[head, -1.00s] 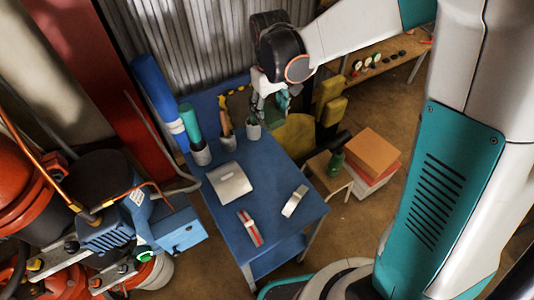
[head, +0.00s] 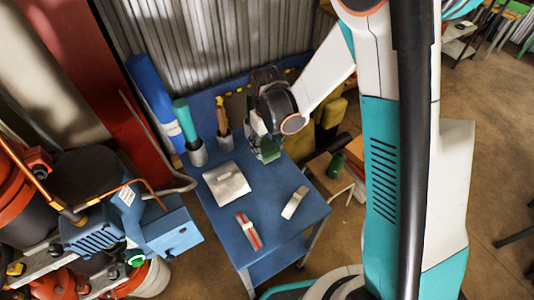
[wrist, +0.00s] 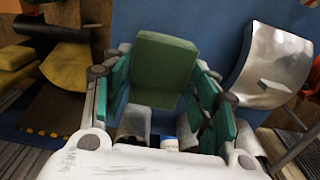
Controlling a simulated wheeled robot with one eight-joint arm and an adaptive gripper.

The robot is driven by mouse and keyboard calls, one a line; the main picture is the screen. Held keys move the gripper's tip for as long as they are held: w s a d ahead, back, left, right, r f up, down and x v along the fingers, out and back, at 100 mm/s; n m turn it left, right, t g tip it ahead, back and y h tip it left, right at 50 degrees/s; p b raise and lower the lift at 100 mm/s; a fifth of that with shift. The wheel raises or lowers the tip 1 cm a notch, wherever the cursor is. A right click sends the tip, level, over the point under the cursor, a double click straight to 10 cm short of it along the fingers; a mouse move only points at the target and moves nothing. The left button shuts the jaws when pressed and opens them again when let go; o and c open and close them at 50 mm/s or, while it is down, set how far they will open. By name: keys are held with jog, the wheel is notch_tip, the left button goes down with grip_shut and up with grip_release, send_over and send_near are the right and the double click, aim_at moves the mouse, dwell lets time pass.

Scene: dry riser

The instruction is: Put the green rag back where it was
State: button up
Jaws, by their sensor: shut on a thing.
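The green rag (wrist: 165,65) is a folded, block-like green piece between the fingers of my gripper (wrist: 163,88) in the wrist view. My gripper is shut on it. In the head view my gripper (head: 262,142) is over the back right part of the blue table (head: 272,205), and the green rag (head: 269,149) shows at its tip. I cannot tell whether the rag touches the tabletop. Grey cup-like shapes (wrist: 133,122) show below the rag in the wrist view, partly hidden by my gripper.
Two grey cups (head: 197,154) holding tools stand at the table's back left. A curved metal piece (head: 227,184), a red-and-white item (head: 248,231) and a small pale item (head: 295,202) lie on the table. A green bottle (head: 337,164) stands to the right.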

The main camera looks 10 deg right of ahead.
notch_tip(320, 180, down, 4)
jog(key=shift+f+b, duration=0.1)
jog(key=shift+b, duration=0.55)
jog(key=o, duration=1)
jog(key=shift+o, duration=0.2)
notch_tip(320, 180, up, 13)
jog(key=p, duration=0.4)
notch_tip(320, 180, up, 12)
jog(key=m+t, duration=0.2)
jog(key=t, duration=0.1)
send_over(267, 148)
jog(key=s+d, duration=0.6)
jog(key=s, duration=0.1)
jog(key=s+d+r+m+t, duration=0.1)
jog(key=s+d+r+t, duration=0.1)
jog(key=s, duration=0.3)
jog(key=s+d+r+m+t, duration=0.1)
jog(key=s+d+r+t, duration=0.1)
jog(key=s+r, duration=0.2)
jog(key=shift+s+d+m, duration=0.3)
jog(key=shift+s+d, duration=0.1)
jog(key=shift+s, duration=0.45)
jog(key=shift+f, duration=0.15)
